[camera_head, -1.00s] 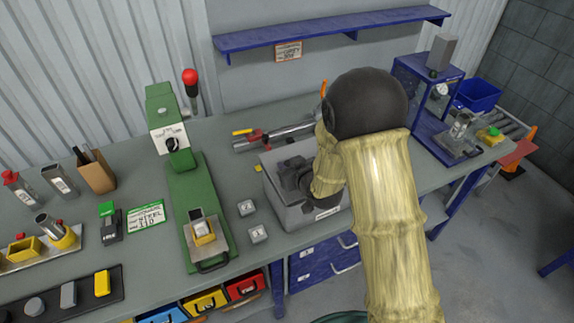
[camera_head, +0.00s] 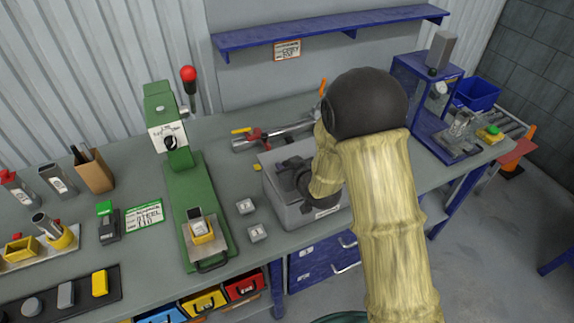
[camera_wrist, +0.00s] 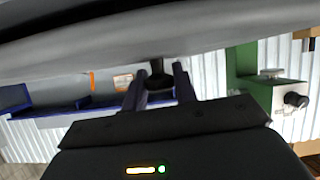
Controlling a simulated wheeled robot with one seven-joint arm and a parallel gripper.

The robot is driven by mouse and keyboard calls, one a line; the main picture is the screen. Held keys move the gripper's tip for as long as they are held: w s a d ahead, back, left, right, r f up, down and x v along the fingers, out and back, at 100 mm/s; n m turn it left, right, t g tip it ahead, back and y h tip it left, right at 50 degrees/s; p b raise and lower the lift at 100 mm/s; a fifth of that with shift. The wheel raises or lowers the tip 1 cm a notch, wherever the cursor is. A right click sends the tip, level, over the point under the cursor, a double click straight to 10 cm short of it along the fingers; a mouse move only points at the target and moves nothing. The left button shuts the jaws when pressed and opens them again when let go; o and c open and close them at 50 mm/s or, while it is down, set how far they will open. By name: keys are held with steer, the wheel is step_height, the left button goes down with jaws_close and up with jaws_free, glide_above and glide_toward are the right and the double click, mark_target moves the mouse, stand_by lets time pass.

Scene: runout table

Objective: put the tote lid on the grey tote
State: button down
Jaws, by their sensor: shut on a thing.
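The grey tote (camera_head: 290,215) stands on the bench in the camera_head view, left of my arm. My gripper (camera_head: 296,178) is at its top, partly hidden by my arm. In the wrist view the grey tote lid (camera_wrist: 200,35) spans the top of the picture. My gripper (camera_wrist: 159,88) is shut on the lid's dark knob (camera_wrist: 157,80), which sits between the two fingers. My wrist and arm hide much of the lid from the head. I cannot tell whether the lid touches the tote's rim all round.
A grey bar tool with red parts (camera_head: 265,138) lies behind the tote. A blue-framed machine (camera_head: 425,95) stands to the right; a blue shelf (camera_head: 330,28) hangs above.

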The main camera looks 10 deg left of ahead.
steer(key=shift+f, duration=0.25)
steer(key=c, duration=1)
jaws_free()
steer(key=shift+s, duration=0.1)
steer(key=b+v, duration=1.1)
steer(key=v, duration=0.6)
steer(key=shift+s, duration=0.15)
steer(key=shift+d, duration=0.15)
